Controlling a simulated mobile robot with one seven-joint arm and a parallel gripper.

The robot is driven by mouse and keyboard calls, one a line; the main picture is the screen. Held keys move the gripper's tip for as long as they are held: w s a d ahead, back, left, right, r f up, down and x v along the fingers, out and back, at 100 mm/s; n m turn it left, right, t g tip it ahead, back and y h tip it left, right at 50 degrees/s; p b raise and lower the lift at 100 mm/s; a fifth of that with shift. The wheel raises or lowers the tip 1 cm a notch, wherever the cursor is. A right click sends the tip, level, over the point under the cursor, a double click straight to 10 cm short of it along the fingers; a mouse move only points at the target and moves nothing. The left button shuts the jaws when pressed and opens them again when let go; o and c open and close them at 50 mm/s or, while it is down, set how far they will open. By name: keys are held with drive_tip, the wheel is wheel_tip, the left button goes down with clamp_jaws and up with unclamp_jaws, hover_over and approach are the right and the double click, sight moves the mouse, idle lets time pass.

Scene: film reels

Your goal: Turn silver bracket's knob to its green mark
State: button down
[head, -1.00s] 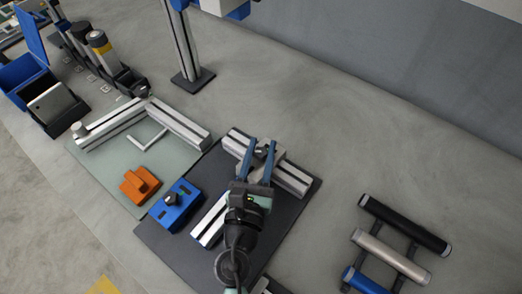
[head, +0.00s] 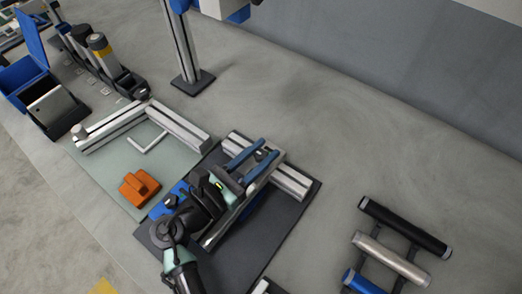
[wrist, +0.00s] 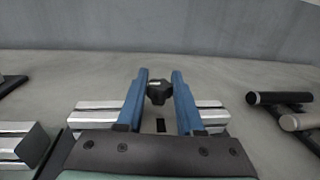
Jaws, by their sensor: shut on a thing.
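The silver bracket (head: 277,158) sits where the silver rails meet on the dark mat. Its black knob (head: 260,155) stands on top and also shows between the fingertips in the wrist view (wrist: 159,92). My gripper (head: 257,157) is shut on the knob, with one blue finger on each side. It comes in from the lower left in the head view. In the wrist view, the gripper body hides the near part of the rails. I cannot make out the green mark in either view.
A blue bracket (head: 158,210) is partly hidden by my arm, beside an orange block (head: 139,187) on a pale green mat. A silver corner frame (head: 177,125) lies behind them. A rack of rollers (head: 403,228) stands at the right. Bare tabletop lies between rack and mat.

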idle(0.3)
drive_tip(key=c, duration=0.5)
unclamp_jaws()
drive_tip(key=v, duration=1.3)
drive_tip(key=shift+c, duration=0.2)
